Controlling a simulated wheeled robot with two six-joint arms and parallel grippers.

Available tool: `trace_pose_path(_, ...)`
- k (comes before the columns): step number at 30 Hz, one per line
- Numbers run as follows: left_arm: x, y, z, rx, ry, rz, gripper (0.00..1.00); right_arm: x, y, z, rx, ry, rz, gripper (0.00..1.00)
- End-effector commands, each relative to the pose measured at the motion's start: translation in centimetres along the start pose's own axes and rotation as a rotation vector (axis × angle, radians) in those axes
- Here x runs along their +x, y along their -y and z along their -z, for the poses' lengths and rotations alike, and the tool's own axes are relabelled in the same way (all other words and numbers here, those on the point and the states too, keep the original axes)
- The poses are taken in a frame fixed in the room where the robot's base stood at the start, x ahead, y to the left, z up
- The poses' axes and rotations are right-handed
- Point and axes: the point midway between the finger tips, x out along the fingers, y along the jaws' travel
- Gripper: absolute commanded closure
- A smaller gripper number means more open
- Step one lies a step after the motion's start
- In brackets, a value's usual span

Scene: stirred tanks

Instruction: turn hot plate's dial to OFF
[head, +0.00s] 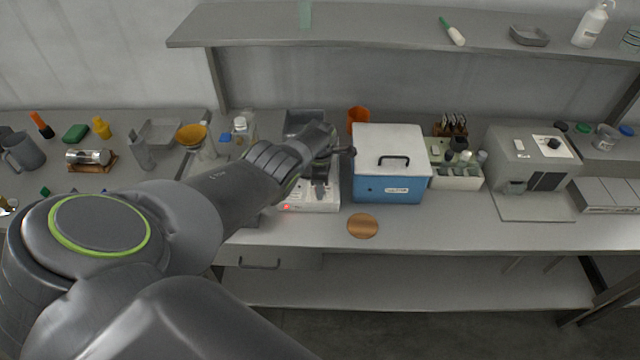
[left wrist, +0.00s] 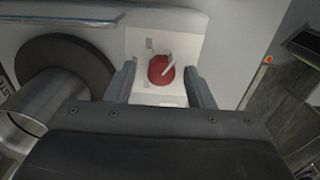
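The white hot plate (head: 318,208) stands on the bench, partly hidden by my left arm, with a lit red lamp on its front. My left gripper (head: 320,190) is over the hot plate in the head view. In the left wrist view a red dial (left wrist: 159,72) with a white pointer sits on a white panel. The pointer slants to the upper right there; I cannot read the panel's small marks. My left gripper (left wrist: 161,86) is open, one finger on each side of the dial, with gaps showing. The dial is hidden in the head view. My right gripper is not in view.
A blue box (head: 389,190) with a white lid stands right of the hot plate. A brown disc (head: 362,226) lies on the bench in front. An orange cup (head: 357,116) is behind. Glassware crowds the left; the bench front at the right of the disc is clear.

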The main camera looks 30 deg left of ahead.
Motion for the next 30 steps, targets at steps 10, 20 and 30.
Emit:
trace_pose_path(10,-0.1,-0.1,-0.1,0.0,0.002,0.001,0.51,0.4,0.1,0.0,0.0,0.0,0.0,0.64)
trace_pose_path(20,-1.3,-0.3,-0.1,-0.001,0.004,0.001,0.51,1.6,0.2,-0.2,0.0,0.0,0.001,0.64)
trace_pose_path(30,-4.5,-0.1,0.0,0.001,0.002,-0.003,0.51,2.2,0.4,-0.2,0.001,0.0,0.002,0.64)
